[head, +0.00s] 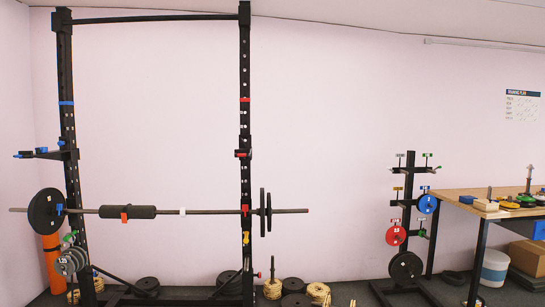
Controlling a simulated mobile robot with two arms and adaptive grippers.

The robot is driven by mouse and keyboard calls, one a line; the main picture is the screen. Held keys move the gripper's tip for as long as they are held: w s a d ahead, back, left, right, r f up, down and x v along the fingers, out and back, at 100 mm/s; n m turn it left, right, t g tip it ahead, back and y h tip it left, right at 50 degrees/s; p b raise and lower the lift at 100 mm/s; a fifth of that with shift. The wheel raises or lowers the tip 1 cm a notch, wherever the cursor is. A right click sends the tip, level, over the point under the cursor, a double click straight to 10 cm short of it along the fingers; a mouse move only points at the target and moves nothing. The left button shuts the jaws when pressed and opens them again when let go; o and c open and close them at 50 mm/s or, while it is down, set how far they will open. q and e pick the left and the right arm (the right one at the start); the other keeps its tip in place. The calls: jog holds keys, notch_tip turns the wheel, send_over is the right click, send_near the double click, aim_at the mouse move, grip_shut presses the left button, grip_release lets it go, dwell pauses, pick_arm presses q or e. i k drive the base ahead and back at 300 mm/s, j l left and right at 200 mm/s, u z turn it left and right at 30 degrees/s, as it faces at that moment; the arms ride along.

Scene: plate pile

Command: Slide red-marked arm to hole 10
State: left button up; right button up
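A black power rack stands against the back wall. Its right upright (246,60) has a row of holes and a red band (245,99) near the upper middle. A short black arm with red marks (242,153) sits on this upright below the red band and appears foreshortened; the hole numbers are too small to read. On the left upright (66,85) a black arm with blue marks (45,154) sits at about the same height, below a blue band (66,103). Neither of my grippers is in view.
A barbell (230,211) with plates and a black pad (127,212) crosses the rack below the arms. Plates and rope coils (319,293) lie on the floor. A plate tree (409,210) and a wooden table (460,194) stand at right. Wall between rack and tree is bare.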

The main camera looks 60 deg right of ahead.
aim_at(244, 152)
jog(key=z, duration=1.8)
jog(key=i+l+z, duration=0.15)
jog(key=i+l, duration=0.25)
jog(key=i+l+z, duration=0.15)
jog(key=i+l, duration=0.15)
jog(key=i, duration=0.3)
